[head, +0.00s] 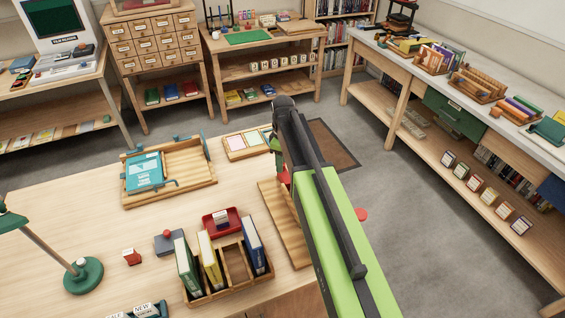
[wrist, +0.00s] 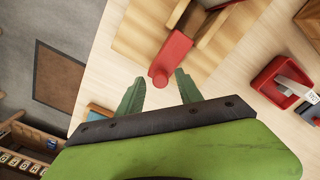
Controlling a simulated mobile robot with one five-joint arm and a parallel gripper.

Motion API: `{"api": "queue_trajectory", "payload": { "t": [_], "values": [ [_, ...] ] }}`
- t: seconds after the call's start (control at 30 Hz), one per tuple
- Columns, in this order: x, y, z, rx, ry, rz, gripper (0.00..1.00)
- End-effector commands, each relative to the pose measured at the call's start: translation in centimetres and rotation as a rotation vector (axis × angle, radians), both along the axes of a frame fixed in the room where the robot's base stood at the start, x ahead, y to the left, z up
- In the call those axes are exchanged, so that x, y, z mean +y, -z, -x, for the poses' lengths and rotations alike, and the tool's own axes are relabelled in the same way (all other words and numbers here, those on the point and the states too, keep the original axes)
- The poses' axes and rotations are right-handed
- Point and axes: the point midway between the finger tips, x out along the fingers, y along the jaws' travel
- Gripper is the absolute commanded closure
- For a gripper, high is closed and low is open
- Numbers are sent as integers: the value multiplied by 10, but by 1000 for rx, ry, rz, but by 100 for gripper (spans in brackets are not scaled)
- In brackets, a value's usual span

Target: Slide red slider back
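The red slider (wrist: 171,52) shows in the wrist view, with a round knob (wrist: 158,77) at its near end. It lies at the edge of a wooden board (wrist: 135,38) with raised wooden parts. In the head view a bit of red slider (head: 284,177) shows beside my arm, over the wooden board (head: 284,226) at the table's right edge; my arm hides the rest. My gripper (wrist: 159,79) is open, its two green fingers apart, with the knob between or just past the fingertips. I cannot tell whether they touch it. In the head view my gripper (head: 276,150) is mostly hidden.
A red tray (wrist: 262,86) with cards lies right of the board in the wrist view. In the head view a wooden book rack (head: 226,283), a wooden tray (head: 199,181) with a teal book (head: 144,172), and a green lamp (head: 83,275) stand on the table.

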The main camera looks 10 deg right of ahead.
Motion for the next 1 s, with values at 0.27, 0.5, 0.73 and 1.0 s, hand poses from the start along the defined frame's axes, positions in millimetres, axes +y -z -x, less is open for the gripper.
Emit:
{"api": "queue_trajectory", "payload": {
  "t": [0.27, 0.5, 0.73, 1.0],
  "values": [
    [-1, 0, 0, 1, 1, 1, 57],
    [-1, -21, 0, 1, 1, 2, 57],
    [-1, -69, 1, 1, 1, 2, 57],
    [0, -129, 0, 1, -1, 1, 57]
  ]
}}
